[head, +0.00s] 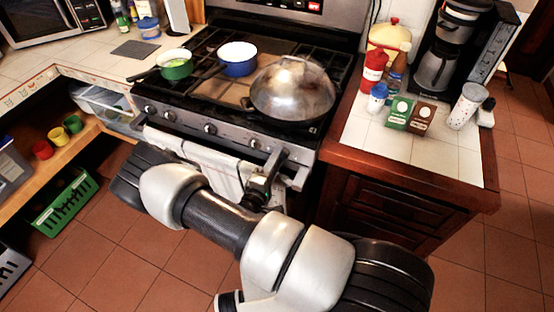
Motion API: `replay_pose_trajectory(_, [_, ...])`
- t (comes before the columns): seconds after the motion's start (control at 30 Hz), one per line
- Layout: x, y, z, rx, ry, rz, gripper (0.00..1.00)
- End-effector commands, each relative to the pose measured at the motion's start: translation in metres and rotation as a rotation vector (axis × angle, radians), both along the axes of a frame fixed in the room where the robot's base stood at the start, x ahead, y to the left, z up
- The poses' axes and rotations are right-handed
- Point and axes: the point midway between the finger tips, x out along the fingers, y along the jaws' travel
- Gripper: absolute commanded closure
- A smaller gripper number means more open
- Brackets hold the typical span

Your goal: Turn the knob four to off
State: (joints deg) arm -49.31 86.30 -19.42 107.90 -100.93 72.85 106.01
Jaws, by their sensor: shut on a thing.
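The stove (190,119) has a row of round knobs along its front panel. Several show left of my gripper, including one in the middle (210,129) and one just left of the fingers (254,143). My gripper (276,160) is at the right part of the panel, with its fingers pointing up at it. It is shut on a knob there, which the fingers mostly hide. I cannot tell the number or turn angle of that knob.
A towel (205,162) hangs on the oven handle below the knobs, beside my gripper. A domed metal lid (293,88), a blue pot (238,66) and a green pot (176,70) stand on the stovetop. The tiled counter (440,160) lies to the right.

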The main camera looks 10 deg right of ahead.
Motion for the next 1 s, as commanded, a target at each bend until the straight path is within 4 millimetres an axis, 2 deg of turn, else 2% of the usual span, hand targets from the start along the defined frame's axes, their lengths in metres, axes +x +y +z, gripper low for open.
replay_pose_trajectory(0.53, [0.0002, 0.0007, 0.0007, 0.023, -0.018, 0.001, 0.86])
replay_pose_trajectory(0.57, [0.0002, 0.0007, 0.0007, 0.023, -0.018, 0.001, 0.62])
replay_pose_trajectory(0.67, [0.0002, 0.0006, 0.0006, 0.022, -0.017, 0.001, 0.46])
replay_pose_trajectory(1.0, [-0.0020, 0.0020, 0.0000, 0.022, -0.016, 0.001, 0.46])
